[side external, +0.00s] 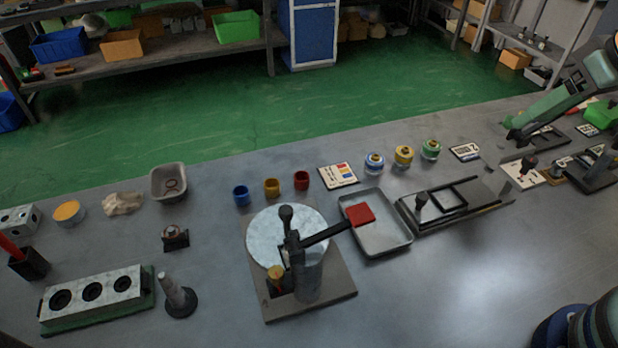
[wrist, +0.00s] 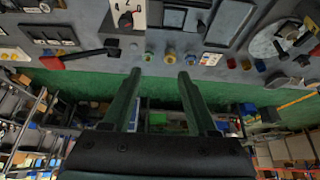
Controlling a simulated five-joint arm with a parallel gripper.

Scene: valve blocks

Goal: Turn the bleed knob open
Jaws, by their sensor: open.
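No readable label marks the bleed knob. A black knob (side external: 529,164) stands on a white plate (side external: 513,170) at the right of the bench; this knob also shows near the top of the wrist view (wrist: 126,20). Another small dark block with a round knob-like top (side external: 175,236) sits at left centre. How either is turned is too small to tell. My gripper (side external: 514,131) is at the upper right, beyond the white plate, near the bench's far edge. In the wrist view its two green fingers (wrist: 159,76) are apart with nothing between them.
A round pale disc (side external: 262,226) with an upright post and red-ended lever stands mid-bench, beside a grey tray (side external: 393,236). A dark framed fixture (side external: 456,202) lies left of the white plate. Cups and colored jars line the back.

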